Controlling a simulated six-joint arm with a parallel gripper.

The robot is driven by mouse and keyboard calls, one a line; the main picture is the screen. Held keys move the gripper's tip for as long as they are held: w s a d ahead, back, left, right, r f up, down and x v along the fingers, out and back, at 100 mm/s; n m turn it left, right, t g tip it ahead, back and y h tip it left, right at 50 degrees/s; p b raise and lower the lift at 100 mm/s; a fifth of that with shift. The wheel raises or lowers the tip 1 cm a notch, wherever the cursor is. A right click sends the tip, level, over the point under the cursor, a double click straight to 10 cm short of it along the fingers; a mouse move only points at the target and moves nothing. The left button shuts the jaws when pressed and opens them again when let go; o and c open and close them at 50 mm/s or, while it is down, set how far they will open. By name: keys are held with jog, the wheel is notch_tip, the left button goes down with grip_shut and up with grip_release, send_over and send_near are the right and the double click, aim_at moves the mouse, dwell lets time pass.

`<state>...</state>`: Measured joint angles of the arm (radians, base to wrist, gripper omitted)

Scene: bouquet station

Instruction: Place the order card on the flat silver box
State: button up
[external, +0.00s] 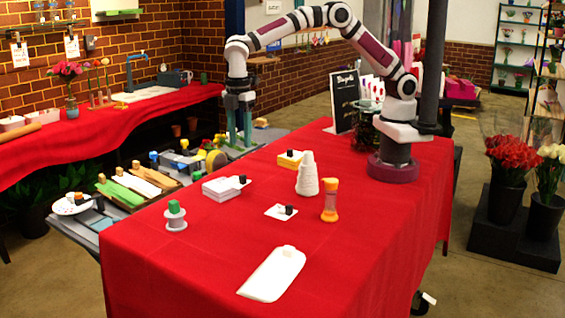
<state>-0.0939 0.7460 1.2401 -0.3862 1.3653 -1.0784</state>
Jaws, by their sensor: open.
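A flat pale box (221,189), white to silver, lies on the red table left of the middle. A small white card with a black block (240,180) is at its right end and seems to overlap its top; I cannot tell how far it rests on the box. Another white card (273,212) with a black block lies flat on the cloth to the right and nearer the camera. I cannot tell which is the order card. My gripper (240,146), with teal fingers, points down beyond the box at the table's far left edge. It is open and appears empty.
A green-topped spool (175,216) stands left. A white board (272,275) lies in front. The cloth between them is clear.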

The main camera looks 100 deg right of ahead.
jog(key=s+d+r+m, duration=0.1)
jog(key=s+r+m, duration=0.75)
jog(key=s, duration=0.75)
jog(key=s+f+m+y, duration=0.1)
jog(key=s+m, duration=0.5)
jog(key=s, duration=1.4)
jog(key=shift+s+f+y, duration=0.2)
jog(key=shift+f+y, duration=0.1)
jog(key=shift+y, duration=0.1)
jog(key=shift+o, duration=0.4)
jog(key=shift+d, duration=0.1)
